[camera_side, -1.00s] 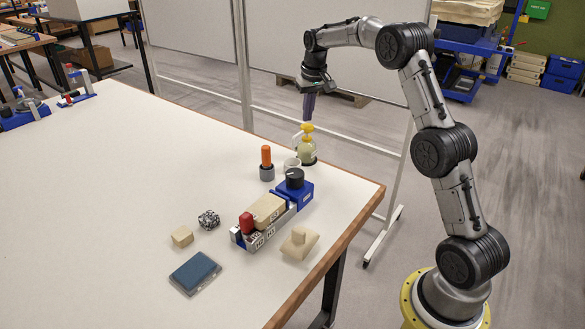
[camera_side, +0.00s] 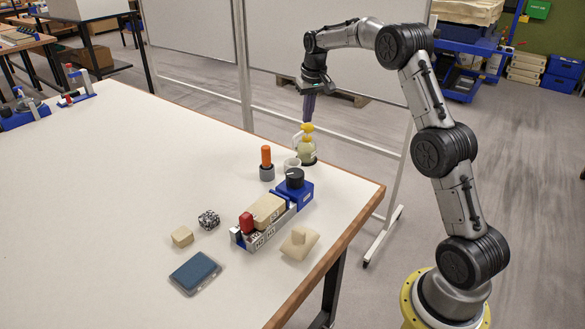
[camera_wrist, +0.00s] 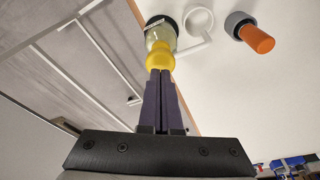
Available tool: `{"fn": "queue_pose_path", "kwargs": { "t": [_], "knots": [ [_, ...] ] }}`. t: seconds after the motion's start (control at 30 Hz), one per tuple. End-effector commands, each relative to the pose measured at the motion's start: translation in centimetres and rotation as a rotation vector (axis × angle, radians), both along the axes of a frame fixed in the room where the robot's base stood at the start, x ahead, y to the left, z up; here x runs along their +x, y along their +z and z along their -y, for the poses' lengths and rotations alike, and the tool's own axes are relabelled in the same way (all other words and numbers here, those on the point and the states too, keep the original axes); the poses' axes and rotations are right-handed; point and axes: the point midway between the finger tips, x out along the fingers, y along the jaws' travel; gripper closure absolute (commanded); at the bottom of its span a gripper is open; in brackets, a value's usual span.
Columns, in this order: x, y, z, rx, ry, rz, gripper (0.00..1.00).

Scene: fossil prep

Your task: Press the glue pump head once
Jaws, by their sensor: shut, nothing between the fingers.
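The glue pump bottle (camera_side: 306,152) stands upright near the far right edge of the table, with a pale body and a yellow pump head (camera_side: 307,130). The bottle (camera_wrist: 159,36) and its yellow head (camera_wrist: 160,56) also show in the wrist view. My gripper (camera_side: 307,120) points down directly over the head, fingers together and empty. In the wrist view the shut fingertips (camera_wrist: 160,72) overlap the lower edge of the yellow head. They look to be at or very near its top; I cannot tell whether they touch.
A white cup (camera_side: 291,166) stands beside the bottle, and an orange-handled tool in a grey holder (camera_side: 267,172) is left of it. A blue device with a black knob (camera_side: 294,187) and a clamped block (camera_side: 264,212) lie nearer.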

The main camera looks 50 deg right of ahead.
Motion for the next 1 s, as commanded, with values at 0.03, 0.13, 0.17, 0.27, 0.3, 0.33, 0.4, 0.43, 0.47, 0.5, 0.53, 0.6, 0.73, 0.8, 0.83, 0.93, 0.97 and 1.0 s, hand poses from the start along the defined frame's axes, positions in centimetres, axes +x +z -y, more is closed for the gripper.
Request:
{"fn": "queue_pose_path", "kwargs": {
  "t": [0.03, 0.13, 0.17, 0.27, 0.3, 0.33, 0.4, 0.43, 0.47, 0.5, 0.53, 0.6, 0.73, 0.8, 0.83, 0.93, 0.97, 1.0],
  "knots": [
    [0.0, -0.2, 0.0, 0.000, 0.000, -0.001, 1.00],
    [0.0, -0.4, 0.0, 0.000, 0.000, 0.000, 1.00],
    [0.0, -0.5, 0.0, 0.000, 0.000, 0.000, 1.00],
    [0.0, -0.8, 0.0, 0.000, 0.000, 0.001, 1.00],
    [0.0, -0.9, 0.0, 0.000, 0.000, 0.000, 1.00],
    [0.0, -1.0, 0.0, 0.000, 0.000, 0.000, 1.00],
    [0.0, -1.1, 0.0, 0.000, 0.000, 0.000, 1.00],
    [0.0, -1.2, 0.0, 0.000, 0.000, 0.000, 1.00],
    [0.0, -1.3, 0.0, 0.000, 0.000, 0.000, 1.00],
    [0.0, -1.4, 0.0, 0.000, 0.000, 0.000, 1.00],
    [0.0, -1.5, 0.0, 0.000, 0.000, 0.000, 1.00],
    [0.0, -1.7, 0.0, 0.000, 0.000, 0.000, 1.00],
    [0.0, -2.2, 0.0, 0.001, 0.000, -0.002, 1.00],
    [0.0, -2.3, 0.0, 0.001, 0.000, -0.002, 1.00],
    [0.0, -2.3, 0.0, 0.001, 0.000, -0.002, 1.00],
    [0.0, -2.3, 0.0, 0.001, 0.000, -0.003, 1.00],
    [0.0, -2.3, 0.0, 0.001, 0.000, -0.003, 1.00],
    [0.0, -2.3, 0.0, 0.001, 0.000, -0.003, 1.00]
  ]
}}
